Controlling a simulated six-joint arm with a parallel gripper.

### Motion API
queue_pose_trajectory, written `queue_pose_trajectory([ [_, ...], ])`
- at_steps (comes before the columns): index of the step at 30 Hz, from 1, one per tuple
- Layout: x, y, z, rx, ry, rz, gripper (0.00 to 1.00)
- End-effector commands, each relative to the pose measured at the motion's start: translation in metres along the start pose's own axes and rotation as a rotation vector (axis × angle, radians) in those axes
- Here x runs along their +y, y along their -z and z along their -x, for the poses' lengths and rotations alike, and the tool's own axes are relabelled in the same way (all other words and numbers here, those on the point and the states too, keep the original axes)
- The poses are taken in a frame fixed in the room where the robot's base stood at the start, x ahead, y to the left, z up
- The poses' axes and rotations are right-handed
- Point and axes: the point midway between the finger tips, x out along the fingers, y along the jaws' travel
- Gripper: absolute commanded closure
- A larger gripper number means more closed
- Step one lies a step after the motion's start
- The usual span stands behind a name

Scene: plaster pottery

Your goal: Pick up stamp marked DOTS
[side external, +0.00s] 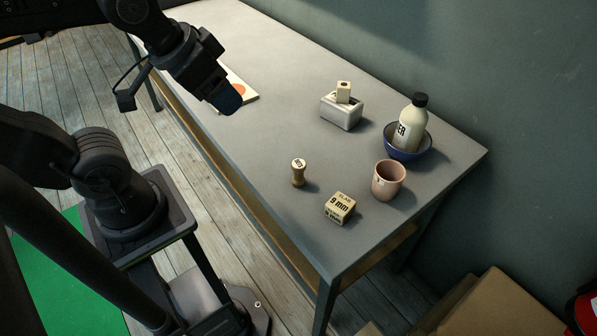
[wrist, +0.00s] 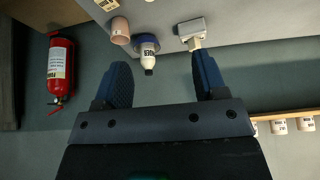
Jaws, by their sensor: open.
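A small wooden stamp (side external: 298,173) with a narrowed waist stands upright on the grey table; its pale round top has dark lettering too small to read surely. It does not show in the wrist view. My gripper (side external: 226,98) is above the table near the left edge, up and left of the stamp in the side view and well apart from it. In the wrist view my gripper (wrist: 165,80) has its two blue fingers wide apart with nothing between them. A pale block (side external: 343,91) stands in a grey metal holder (side external: 341,112); whether it is a stamp I cannot tell.
A box marked 9 mm (side external: 339,208) and a pink cup (side external: 388,181) stand near the stamp. A white bottle (side external: 409,125) stands in a blue bowl (side external: 407,150). A pale board (side external: 236,92) lies beneath my gripper. Mid-table is clear.

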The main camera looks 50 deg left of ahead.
Motion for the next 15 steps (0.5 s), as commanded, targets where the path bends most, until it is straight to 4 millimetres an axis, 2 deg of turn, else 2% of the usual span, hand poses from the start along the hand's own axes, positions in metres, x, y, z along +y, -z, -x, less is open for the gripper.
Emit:
queue_pose_trajectory([
  [5, 0.001, 0.003, -0.002, -0.013, 0.000, -0.035, 0.35],
  [8, 0.002, 0.012, -0.011, -0.057, 0.000, -0.151, 0.35],
  [11, 0.006, 0.026, -0.027, -0.128, -0.012, -0.353, 0.35],
  [15, 0.014, 0.046, -0.060, -0.240, -0.053, -0.694, 0.35],
])
